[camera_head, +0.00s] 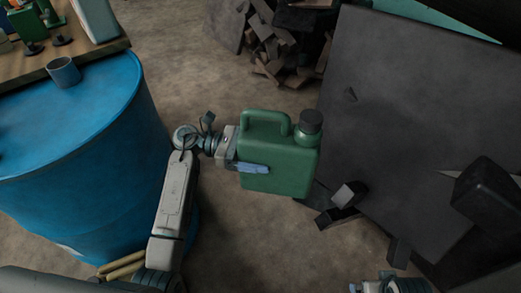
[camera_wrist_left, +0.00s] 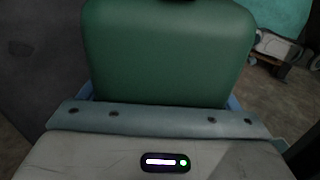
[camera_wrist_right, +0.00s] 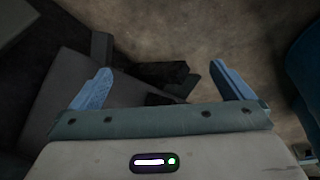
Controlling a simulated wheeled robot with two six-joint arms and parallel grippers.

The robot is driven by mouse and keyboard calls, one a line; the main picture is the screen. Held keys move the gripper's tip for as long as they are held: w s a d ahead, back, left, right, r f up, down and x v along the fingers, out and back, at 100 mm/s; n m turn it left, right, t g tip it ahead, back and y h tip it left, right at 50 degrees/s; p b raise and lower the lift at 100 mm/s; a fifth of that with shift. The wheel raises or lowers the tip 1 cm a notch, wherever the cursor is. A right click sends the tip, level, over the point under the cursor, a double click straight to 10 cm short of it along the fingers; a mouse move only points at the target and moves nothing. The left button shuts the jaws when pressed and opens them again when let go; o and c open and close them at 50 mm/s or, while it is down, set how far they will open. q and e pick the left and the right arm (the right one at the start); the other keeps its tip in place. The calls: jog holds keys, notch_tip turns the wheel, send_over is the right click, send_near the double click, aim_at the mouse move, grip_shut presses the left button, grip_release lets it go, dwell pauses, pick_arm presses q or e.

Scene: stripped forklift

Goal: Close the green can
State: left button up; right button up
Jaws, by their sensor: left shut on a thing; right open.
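The green can (camera_head: 284,165) is a jerry can with a moulded handle and a dark cap (camera_head: 310,121) on its spout at the top right. The cap sits on the spout; I cannot tell whether it is tight. My left gripper (camera_head: 253,168) is shut on the can's body from its left side and holds it upright, above the floor. In the left wrist view the can (camera_wrist_left: 167,55) fills the space between the fingers. My right gripper (camera_wrist_right: 165,88) is open and empty.
A large dark panel (camera_head: 400,100) and dark blocks (camera_head: 343,203) lie at the right. Scrap wood (camera_head: 275,50) is piled behind. Brown floor is free between.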

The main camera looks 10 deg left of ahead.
pick_arm(q)
jog(key=shift+r, duration=0.35)
pick_arm(e)
jog(key=s+a+r, duration=0.1)
jog(key=s, duration=0.5)
jog(key=s+a+r, duration=0.1)
jog(key=s+a, duration=0.1)
jog(key=s, duration=0.4)
jog(key=shift+r, duration=0.4)
jog(key=w+d+f, duration=0.1)
jog(key=w, duration=0.5)
jog(key=w+d+f, duration=0.1)
jog(key=w+d, duration=0.1)
jog(key=w, duration=0.4)
jog(key=shift+f, duration=0.4)
jog(key=shift+w+d, duration=0.1)
